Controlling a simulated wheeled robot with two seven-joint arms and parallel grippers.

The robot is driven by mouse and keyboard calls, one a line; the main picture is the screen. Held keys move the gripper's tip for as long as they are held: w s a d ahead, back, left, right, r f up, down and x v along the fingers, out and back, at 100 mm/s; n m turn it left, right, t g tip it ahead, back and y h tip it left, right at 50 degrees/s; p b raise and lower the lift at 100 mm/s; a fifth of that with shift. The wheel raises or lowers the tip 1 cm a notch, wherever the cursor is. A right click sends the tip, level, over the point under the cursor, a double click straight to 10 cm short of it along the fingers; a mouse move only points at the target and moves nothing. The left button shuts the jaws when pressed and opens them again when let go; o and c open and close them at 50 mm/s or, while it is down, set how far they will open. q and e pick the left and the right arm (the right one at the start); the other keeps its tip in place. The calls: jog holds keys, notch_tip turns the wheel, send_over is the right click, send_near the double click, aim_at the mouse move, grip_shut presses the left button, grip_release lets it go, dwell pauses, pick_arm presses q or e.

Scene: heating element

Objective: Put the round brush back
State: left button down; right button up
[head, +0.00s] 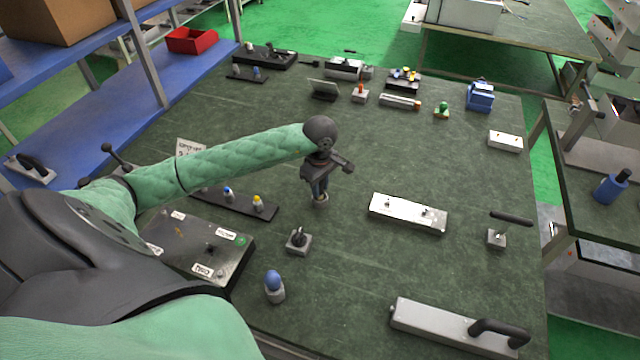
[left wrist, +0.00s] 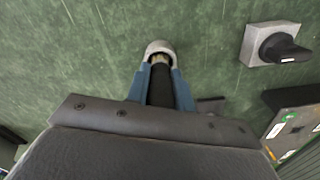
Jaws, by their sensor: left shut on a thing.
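My left gripper (head: 320,188) points down over the middle of the green table. In the left wrist view its blue fingers (left wrist: 160,88) are shut on a black, rod-like piece (left wrist: 159,80), which appears to be the round brush. Its pale, bristle-like end shows within a light grey round rim (left wrist: 159,47). That rim also shows under the fingertips in the head view (head: 321,202). I cannot tell whether the brush end is seated in it or just above it. The fingers hide much of the brush. My right gripper is not in view.
A grey knob block (head: 298,242) and a blue-capped post (head: 274,286) stand in front of the gripper. A dark strip with coloured knobs (head: 234,202) lies left, a white plate (head: 408,213) right.

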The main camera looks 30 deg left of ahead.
pick_arm(q)
jog(key=shift+f, duration=0.45)
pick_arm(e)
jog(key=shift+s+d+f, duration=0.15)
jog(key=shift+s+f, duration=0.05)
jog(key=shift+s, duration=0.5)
pick_arm(q)
jog(key=shift+f, duration=0.15)
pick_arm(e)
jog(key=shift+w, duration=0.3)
pick_arm(q)
jog(key=c, duration=1.4)
grip_release()
jog(key=shift+o, duration=1)
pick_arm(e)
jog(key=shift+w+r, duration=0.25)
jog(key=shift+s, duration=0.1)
